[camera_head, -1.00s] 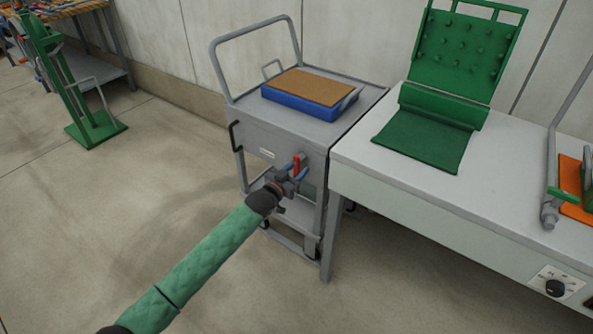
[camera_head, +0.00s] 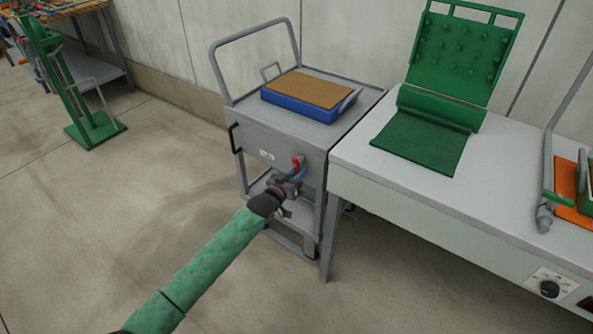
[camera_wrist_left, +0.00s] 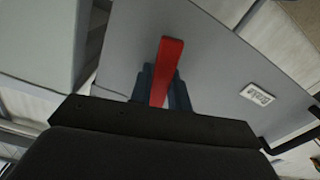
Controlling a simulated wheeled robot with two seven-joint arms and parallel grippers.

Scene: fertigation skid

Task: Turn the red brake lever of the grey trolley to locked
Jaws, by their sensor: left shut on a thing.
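The grey trolley (camera_head: 285,135) stands left of the white bench, with a push handle at its back. Its red brake lever (camera_head: 298,162) is on the front panel, below the top and right of a small white label. My left gripper (camera_head: 293,181) is at the front panel, shut on the red lever. In the left wrist view the red lever (camera_wrist_left: 166,75) runs between the two dark blue fingers, and its far end reaches past them. The lever's pivot is hidden. My right gripper is not in view.
A blue tray with a brown top (camera_head: 308,92) sits on the trolley. The white bench (camera_head: 420,195) is close on the right, carrying a green studded press (camera_head: 458,60). A green stand (camera_head: 95,130) is far left. The floor left of the trolley is clear.

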